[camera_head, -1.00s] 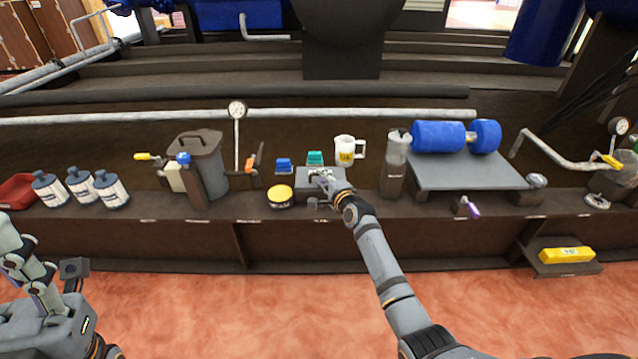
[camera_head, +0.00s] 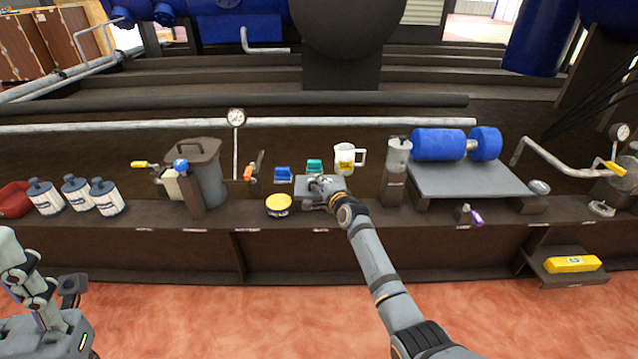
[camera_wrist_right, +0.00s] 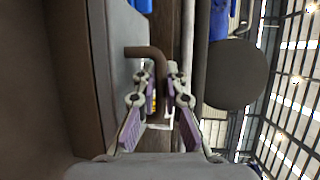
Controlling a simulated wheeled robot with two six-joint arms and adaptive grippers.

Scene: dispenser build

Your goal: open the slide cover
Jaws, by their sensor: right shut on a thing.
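A low grey box (camera_head: 303,181) stands on the bench at the middle in the head view, with my right gripper (camera_head: 319,184) over its right part. In the right wrist view a grey panel (camera_wrist_right: 122,65) shows at left, with a brown L-shaped handle (camera_wrist_right: 146,52) beside it. My right gripper (camera_wrist_right: 159,78) is shut on this handle, its two fingers on either side of the bar's end. I cannot tell how far the cover is slid. My left gripper (camera_head: 73,287) is at lower left, away from the bench; its fingers are too small to judge.
A grey canister (camera_head: 397,172) is to the right. A lidded bin (camera_head: 205,175) is farther left.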

